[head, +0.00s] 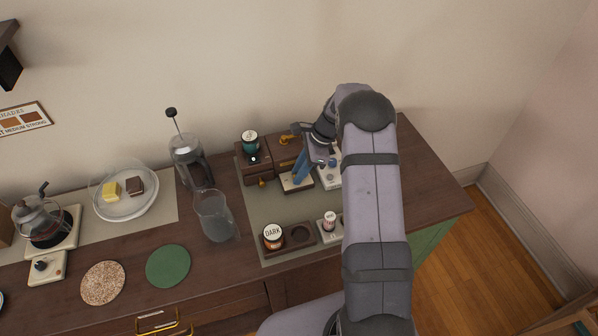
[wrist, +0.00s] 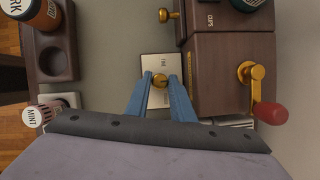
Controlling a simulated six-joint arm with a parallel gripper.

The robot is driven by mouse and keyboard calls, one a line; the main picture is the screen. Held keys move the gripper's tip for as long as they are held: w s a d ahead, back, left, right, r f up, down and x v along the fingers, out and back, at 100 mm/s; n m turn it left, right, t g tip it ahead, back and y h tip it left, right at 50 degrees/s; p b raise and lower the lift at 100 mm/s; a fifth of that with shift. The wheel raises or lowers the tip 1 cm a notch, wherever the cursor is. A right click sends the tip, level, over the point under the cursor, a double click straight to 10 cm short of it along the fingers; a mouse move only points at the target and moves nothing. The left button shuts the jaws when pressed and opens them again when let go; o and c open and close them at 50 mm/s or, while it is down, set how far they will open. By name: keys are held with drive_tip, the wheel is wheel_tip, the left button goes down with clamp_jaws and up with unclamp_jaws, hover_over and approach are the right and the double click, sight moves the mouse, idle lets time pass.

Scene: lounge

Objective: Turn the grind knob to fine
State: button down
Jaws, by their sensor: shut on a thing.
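The brass grind knob (wrist: 160,80) stands on a small pale plate (wrist: 148,64) with dark lettering too small to read surely. My gripper (wrist: 160,77) has its two blue fingers on either side of the knob and is shut on it. Which way the knob points cannot be told. In the head view my gripper (head: 298,178) reaches down to the pale plate (head: 288,184) in front of the wooden grinder. The grinder (wrist: 222,82) has a brass crank with a red handle (wrist: 271,113); the knob is hidden in the head view.
A wooden tray (wrist: 58,92) with a dark-labelled jar (head: 272,236) lies in front, beside a mint jar (wrist: 40,114). A glass jug (head: 214,216) and French press (head: 190,163) stand left.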

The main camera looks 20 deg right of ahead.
drive_tip(key=n+g+b, duration=0.1)
drive_tip(key=n, duration=0.2)
drive_tip(key=shift+w+f, duration=0.1)
drive_tip(key=shift+w, duration=0.05)
drive_tip(key=n+g+b, duration=0.1)
drive_tip(key=n, duration=0.3)
drive_tip(key=shift+w+g+b, duration=0.1)
drive_tip(key=shift+g+b, duration=0.25)
drive_tip(key=shift+g, duration=0.05)
drive_tip(key=n+g+h, duration=0.1)
drive_tip(key=n, duration=0.2)
drive_tip(key=shift+w+a+b, duration=0.1)
drive_tip(key=shift+b, duration=0.3)
drive_tip(key=shift+n+g+h, duration=0.4)
drive_tip(key=shift+n+h, duration=0.1)
drive_tip(key=shift+n, duration=1.3)
drive_tip(key=shift+r, duration=0.2)
drive_tip(key=c, duration=1.5)
unclamp_jaws()
drive_tip(key=shift+c, duration=0.2)
drive_tip(key=shift+a, duration=0.1)
